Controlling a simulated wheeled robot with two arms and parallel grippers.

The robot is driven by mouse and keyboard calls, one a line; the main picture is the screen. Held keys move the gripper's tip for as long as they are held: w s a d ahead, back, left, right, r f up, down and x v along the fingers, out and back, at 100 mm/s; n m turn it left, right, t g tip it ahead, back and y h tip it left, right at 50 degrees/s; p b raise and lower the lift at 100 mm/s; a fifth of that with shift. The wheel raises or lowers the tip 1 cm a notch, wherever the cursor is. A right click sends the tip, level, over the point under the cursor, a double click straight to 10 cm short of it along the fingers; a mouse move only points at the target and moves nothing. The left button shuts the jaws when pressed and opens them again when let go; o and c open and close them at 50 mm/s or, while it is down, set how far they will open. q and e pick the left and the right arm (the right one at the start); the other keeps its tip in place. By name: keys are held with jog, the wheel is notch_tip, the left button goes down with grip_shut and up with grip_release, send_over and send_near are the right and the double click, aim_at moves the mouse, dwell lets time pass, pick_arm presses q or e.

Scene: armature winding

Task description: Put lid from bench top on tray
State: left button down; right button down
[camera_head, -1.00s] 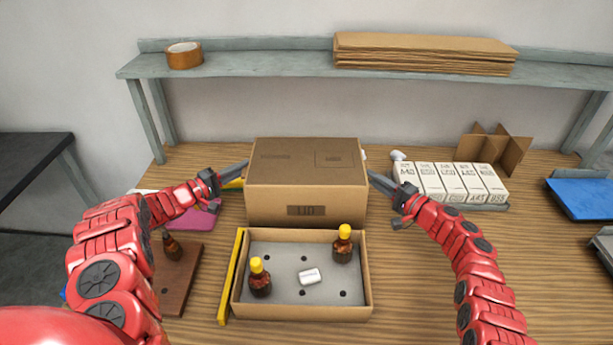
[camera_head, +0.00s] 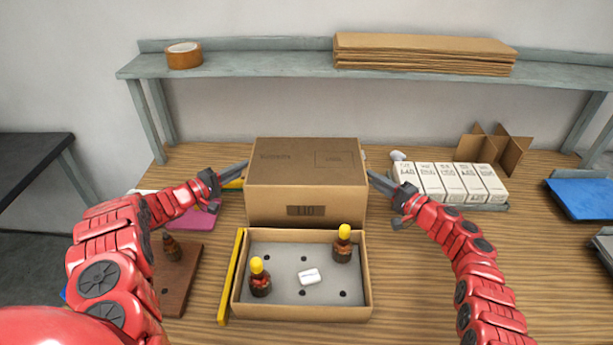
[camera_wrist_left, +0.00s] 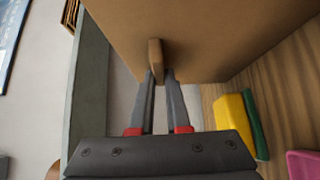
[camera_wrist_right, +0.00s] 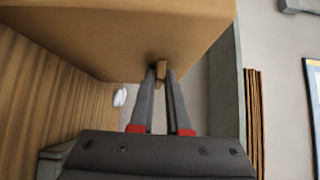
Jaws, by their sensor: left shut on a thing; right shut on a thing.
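The lid (camera_head: 306,180) is a brown cardboard box shape with a "LID" label on its front face, behind the tray. My left gripper (camera_head: 246,167) is shut on a small tab on the lid's left side; the tab (camera_wrist_left: 155,56) shows between the fingers in the left wrist view. My right gripper (camera_head: 370,174) is shut on the matching tab on the right side, seen in the right wrist view (camera_wrist_right: 161,72).
A yellow bar (camera_head: 232,276) lies along the tray's left side. White boxes (camera_head: 449,184) and a cardboard divider (camera_head: 495,148) are at right. A shelf (camera_head: 260,64) runs above the back. Bench right of the tray is clear.

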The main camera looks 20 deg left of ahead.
jog(key=shift+r+p, duration=0.8)
jog(key=shift+r, duration=0.25)
notch_tip(320, 180, up, 16)
jog(key=p, duration=1.5)
jog(key=shift+f+p, duration=0.2)
jog(key=shift+p, duration=0.15)
jog(key=shift+f, duration=0.1)
